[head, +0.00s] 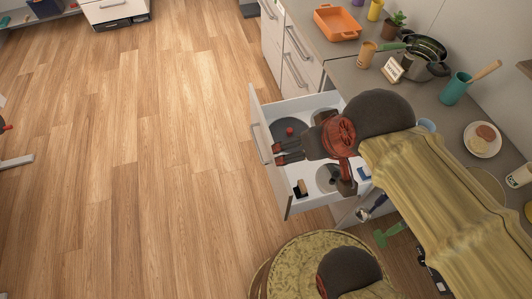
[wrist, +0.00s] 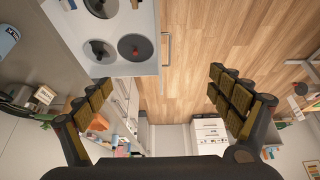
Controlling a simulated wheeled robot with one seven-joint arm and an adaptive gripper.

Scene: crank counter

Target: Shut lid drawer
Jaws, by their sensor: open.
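The lid drawer is pulled out from the counter, and its white front (head: 262,140) faces left in the head view. Several pot lids lie in it, among them a dark one with a red knob (head: 290,131). In the wrist view the drawer's front edge and bar handle (wrist: 166,50) show at the upper middle, with lids (wrist: 135,47) inside. My gripper (head: 279,152) is over the drawer in the head view, its fingers pointing left towards the drawer front. My gripper's fingers (wrist: 160,82) are spread wide and empty in the wrist view. My arm hides part of the drawer.
Wooden floor (head: 150,140) is clear left of the drawer. Closed drawers (head: 292,55) stand behind it. The counter (head: 440,95) bears an orange tray (head: 337,23), a pot (head: 424,65), a teal cup (head: 455,89) and a plate (head: 482,140).

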